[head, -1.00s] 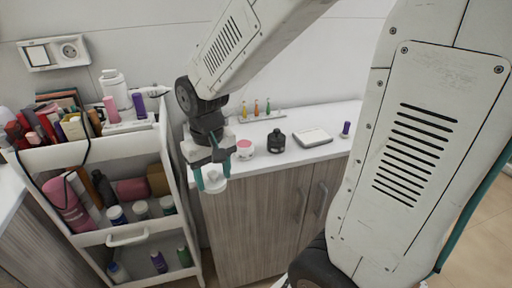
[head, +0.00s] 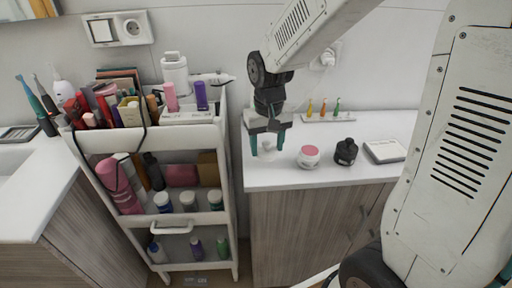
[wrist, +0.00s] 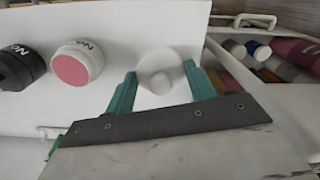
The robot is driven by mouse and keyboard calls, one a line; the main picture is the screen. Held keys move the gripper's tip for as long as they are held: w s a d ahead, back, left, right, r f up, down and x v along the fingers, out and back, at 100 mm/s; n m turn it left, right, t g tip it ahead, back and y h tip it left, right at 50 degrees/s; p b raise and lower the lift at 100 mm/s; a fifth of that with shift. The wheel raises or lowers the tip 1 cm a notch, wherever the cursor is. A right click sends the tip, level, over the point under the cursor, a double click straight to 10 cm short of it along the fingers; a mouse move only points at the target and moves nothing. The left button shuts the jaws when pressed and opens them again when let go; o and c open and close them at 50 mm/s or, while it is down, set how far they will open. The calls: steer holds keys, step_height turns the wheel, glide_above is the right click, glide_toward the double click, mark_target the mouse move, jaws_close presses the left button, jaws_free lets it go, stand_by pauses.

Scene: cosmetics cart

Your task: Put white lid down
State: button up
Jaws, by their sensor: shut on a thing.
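The white lid (head: 267,151) is between the teal fingers of my gripper (head: 267,143), at the left end of the white counter (head: 290,178). In the wrist view, the round lid (wrist: 157,71) has a raised knob in its middle, and my gripper (wrist: 160,76) is shut on its sides. The lid is over the counter top; I cannot tell whether it touches the surface. A white jar with a pink top (head: 310,157) stands just right of it.
A tray with several small colored bottles (head: 330,116) is behind. The loaded white cart (head: 190,137) stands left of the counter, across a narrow gap.

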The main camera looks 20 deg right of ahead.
mark_target(264, 150)
steer(key=shift+w, duration=0.25)
steer(key=shift+f, duration=0.25)
steer(key=shift+a+f, duration=0.15)
steer(key=shift+f, duration=0.6)
steer(key=shift+a+f, duration=0.15)
steer(key=shift+f, duration=0.6)
steer(key=shift+f, duration=0.15)
steer(key=o, duration=1)
steer(key=shift+c, duration=0.2)
